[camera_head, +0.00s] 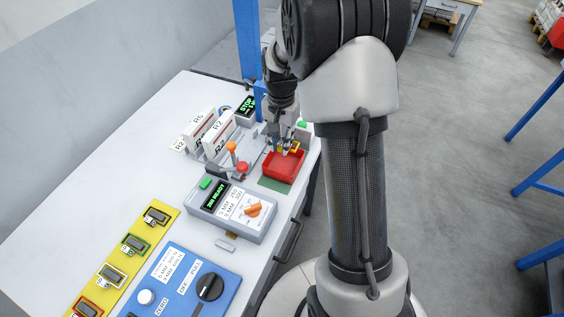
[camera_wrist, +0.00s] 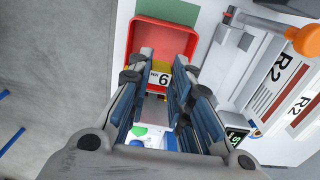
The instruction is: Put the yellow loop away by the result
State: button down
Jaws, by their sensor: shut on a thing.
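My gripper (camera_head: 284,146) is shut on the yellow loop (camera_head: 295,147) and holds it over the red tray (camera_head: 283,166). In the wrist view the loop (camera_wrist: 157,69) sits between the fingers (camera_wrist: 159,85), with a white tag reading "NR 6". The red tray (camera_wrist: 166,34) shows behind it; the fingers hide part of the tray. I cannot tell whether the loop touches the tray. A grey tester (camera_head: 232,210) has a small green-lit display (camera_head: 215,195) that seems to end in "READY".
White upright signs (camera_head: 202,127) marked R2 and R6 stand left of the gripper, near an orange-knobbed lever (camera_head: 231,147). A dark display (camera_head: 246,105) reads "STOP". A yellow strip (camera_head: 122,262) with several framed items and a blue control box (camera_head: 187,283) lie nearer. The left tabletop is clear.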

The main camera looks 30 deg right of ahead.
jog(key=shift+f+b, duration=0.95)
jog(key=shift+f, duration=3)
jog(key=shift+f+b, duration=0.35)
jog(key=shift+f, duration=0.25)
jog(key=c, duration=1.5)
grip_release()
jog(key=shift+o, duration=0.2)
jog(key=shift+r, duration=0.1)
